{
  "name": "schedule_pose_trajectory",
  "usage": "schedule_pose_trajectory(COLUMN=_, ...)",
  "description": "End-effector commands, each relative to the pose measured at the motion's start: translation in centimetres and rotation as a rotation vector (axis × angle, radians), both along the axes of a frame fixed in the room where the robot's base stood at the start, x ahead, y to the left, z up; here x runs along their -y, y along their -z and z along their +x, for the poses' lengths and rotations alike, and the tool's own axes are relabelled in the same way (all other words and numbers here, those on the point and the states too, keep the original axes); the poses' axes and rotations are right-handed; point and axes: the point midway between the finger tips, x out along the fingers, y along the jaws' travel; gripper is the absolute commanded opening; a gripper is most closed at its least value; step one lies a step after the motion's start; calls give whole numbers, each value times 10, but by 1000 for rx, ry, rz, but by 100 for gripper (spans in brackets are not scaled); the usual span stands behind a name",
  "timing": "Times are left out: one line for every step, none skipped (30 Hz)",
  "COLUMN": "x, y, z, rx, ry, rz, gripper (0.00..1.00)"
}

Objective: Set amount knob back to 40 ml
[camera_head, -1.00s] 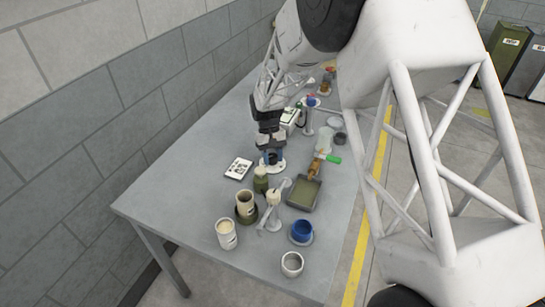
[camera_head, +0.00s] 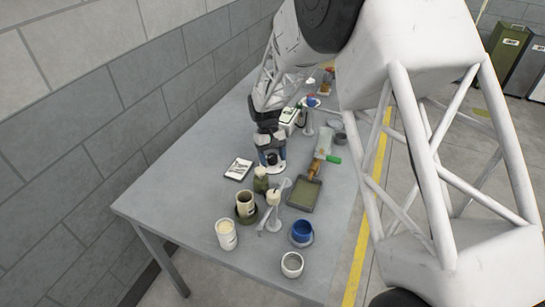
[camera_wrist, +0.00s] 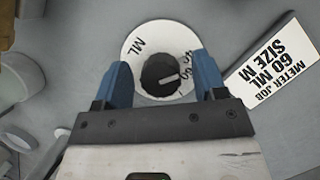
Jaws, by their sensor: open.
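The amount knob (camera_wrist: 160,75) is a dark round knob with a light pointer line, on a white round dial (camera_wrist: 146,42) marked "ML" and with partly covered numbers. In the wrist view the pointer is directed right, near a "60"-like mark; another number above it is partly hidden. My gripper (camera_wrist: 163,72) is open, its two blue fingers on either side of the knob. I cannot tell whether they touch it. In the head view my gripper (camera_head: 270,158) is over the dial on the table, mostly hiding the knob.
A white card (camera_wrist: 275,62) reading "METER JOB 60 ML SIZE M" lies right of the dial. The table's front left is clear.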

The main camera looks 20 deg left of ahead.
Motion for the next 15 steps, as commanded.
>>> schedule_pose_trajectory(x=0, y=0, z=0, rx=0, ry=0, rz=0, gripper=65)
schedule_pose_trajectory(x=0, y=0, z=0, rx=0, ry=0, rz=0, gripper=65)
schedule_pose_trajectory(x=0, y=0, z=0, rx=0, ry=0, rz=0, gripper=65)
schedule_pose_trajectory(x=0, y=0, z=0, rx=0, ry=0, rz=0, gripper=65)
schedule_pose_trajectory(x=0, y=-1, z=0, rx=0, ry=0, rz=0, gripper=65)
schedule_pose_trajectory(x=-1, y=-2, z=0, rx=0, ry=0, rz=0, gripper=65)
schedule_pose_trajectory(x=-1, y=-3, z=1, rx=0, ry=0, rz=0, gripper=65)
schedule_pose_trajectory(x=-1, y=-4, z=1, rx=-1, ry=0, rz=-1, gripper=65)
schedule_pose_trajectory(x=-2, y=-6, z=2, rx=-1, ry=0, rz=-1, gripper=65)
schedule_pose_trajectory(x=-2, y=-8, z=2, rx=-1, ry=0, rz=-1, gripper=65)
schedule_pose_trajectory(x=-3, y=-10, z=3, rx=0, ry=0, rz=0, gripper=65)
schedule_pose_trajectory(x=-4, y=-14, z=4, rx=0, ry=0, rz=0, gripper=65)
schedule_pose_trajectory(x=-5, y=-17, z=5, rx=1, ry=0, rz=1, gripper=65)
schedule_pose_trajectory(x=-6, y=-20, z=6, rx=1, ry=0, rz=1, gripper=65)
schedule_pose_trajectory(x=-7, y=-24, z=7, rx=0, ry=0, rz=0, gripper=65)
